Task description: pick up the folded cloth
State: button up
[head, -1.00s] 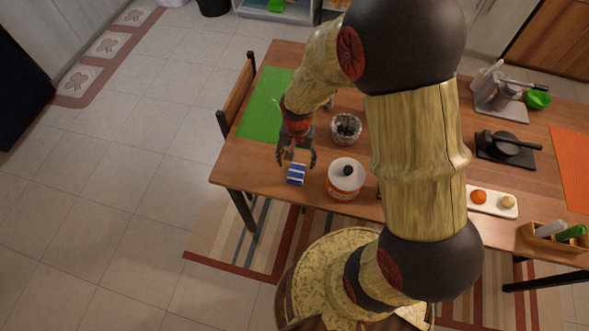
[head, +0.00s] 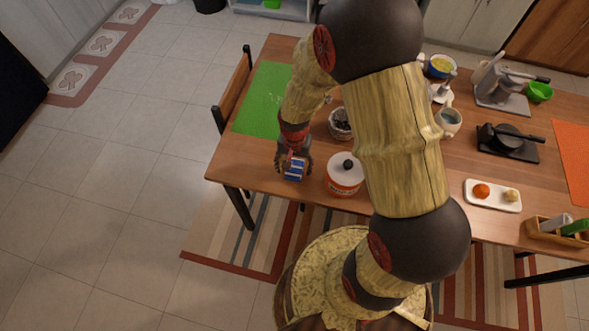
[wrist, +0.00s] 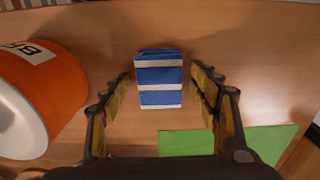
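The folded cloth (head: 294,169) is a small blue and white striped block on the wooden table, near its front left edge. In the wrist view the cloth (wrist: 159,78) lies between the two fingers, with a gap on each side. My gripper (head: 293,166) points down over the cloth in the head view. It is open in the wrist view (wrist: 163,90), its fingers spread and not touching the cloth. The fingers partly cover the cloth in the head view.
An orange and white canister (head: 345,178) stands just right of the cloth, close to my gripper; it also shows in the wrist view (wrist: 40,88). A green mat (head: 262,108) lies behind to the left. A jar (head: 341,124) stands behind the canister. The table's front edge is near.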

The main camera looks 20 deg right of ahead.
aim_at(295, 168)
jog(key=shift+c, duration=1.2)
jog(key=c, duration=0.7)
jog(key=shift+r, duration=0.1)
jog(key=shift+r+p, duration=0.35)
jog(key=shift+r, duration=0.25)
jog(key=r, duration=0.1)
jog(key=r+p, duration=0.1)
jog(key=shift+s+r, duration=0.2)
jog(key=shift+r, duration=0.1)
jog(key=s+r+p, duration=0.4)
jog(key=s+r, duration=0.5)
jog(key=s, duration=0.4)
jog(key=shift+s, duration=0.35)
